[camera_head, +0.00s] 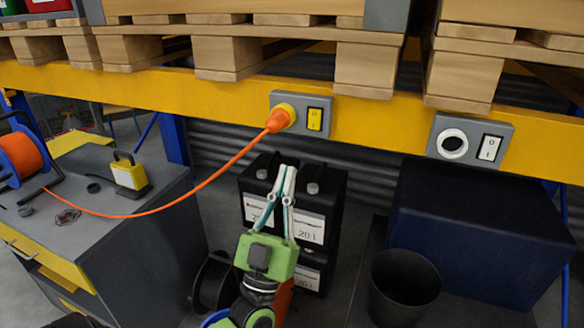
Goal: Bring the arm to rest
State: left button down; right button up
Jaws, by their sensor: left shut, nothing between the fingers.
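My left gripper (287,170) is in the lower middle of the head view, at the end of my green and black arm, with its fingers pointing up. Its two fingers are together at the tips with nothing between them. It shows in front of the black canisters with white labels (308,227) and below a grey socket box (272,97). An orange plug (279,119) sits in that box, apart from the fingertips. A yellow switch (315,119) is beside the plug. My right gripper is not in view.
An orange cable runs from the plug to a reel (22,158) on the grey workbench (150,190) at left. A second socket box (470,139) with a white switch is on the yellow beam (380,125). A dark bin (403,285) and a dark blue box (480,235) stand at right.

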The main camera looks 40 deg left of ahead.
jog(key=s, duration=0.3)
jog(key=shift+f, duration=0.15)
